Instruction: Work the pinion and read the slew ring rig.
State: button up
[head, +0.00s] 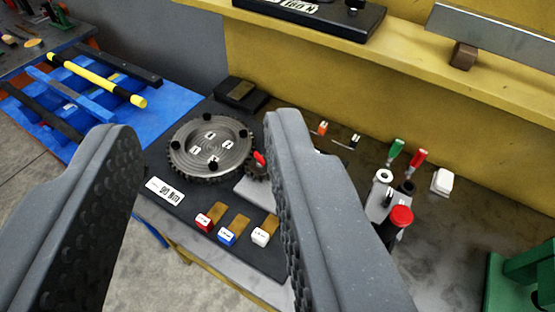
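The slew ring (210,145) is a round grey toothed disc with black knobs and small white labels on its face. It lies on a dark base plate (172,212) on the bench. The small pinion (254,170) meshes at or near the ring's right edge and carries a red pointer or handle (259,158); my right finger partly hides it. A white label plate (165,192) is at the front left of the base. My gripper (195,135) is open and empty, its two grey fingers spread wide in the foreground with the ring seen between them.
Red (204,222), blue (227,236) and white (261,237) blocks sit at the base's front. Right of the fingers stand a red-capped post (400,216), green- and red-handled tools and a white block (443,181). A yellow shelf (300,40) runs behind. A blue rack (165,105) is left.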

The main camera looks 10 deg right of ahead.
aim_at(256, 168)
jog(key=z, duration=0.15)
jog(key=i, duration=1)
jog(key=u, duration=0.05)
